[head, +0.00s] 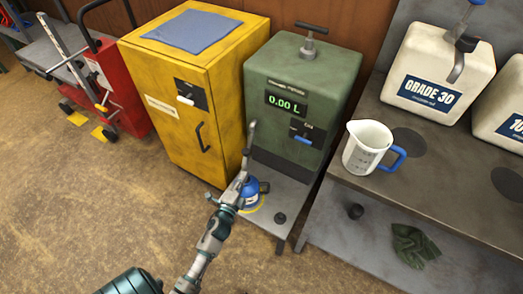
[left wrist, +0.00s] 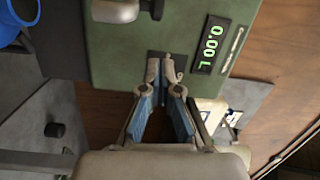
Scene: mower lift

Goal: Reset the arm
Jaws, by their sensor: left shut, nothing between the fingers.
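My left gripper (head: 250,130) reaches up from the bottom of the head view, in front of the green dispenser (head: 305,95). Its fingers are closed together and empty. In the left wrist view the gripper (left wrist: 165,68) has its blue-padded fingers meeting at the tips, over the green dispenser (left wrist: 120,45). I cannot tell whether the tips touch it. The dispenser's display reads 0.00 L. A blue container (head: 252,193) sits on the dispenser's low shelf, partly hidden by my gripper. My right gripper is not in view.
A yellow cabinet (head: 160,95) with a blue cloth (head: 193,31) stands left of the dispenser. A metal bench (head: 375,183) at right holds a white jug (head: 366,150) and a GRADE 30 container (head: 435,75). Dark gloves (head: 412,245) lie on its lower shelf. Floor (head: 75,200) at left is clear.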

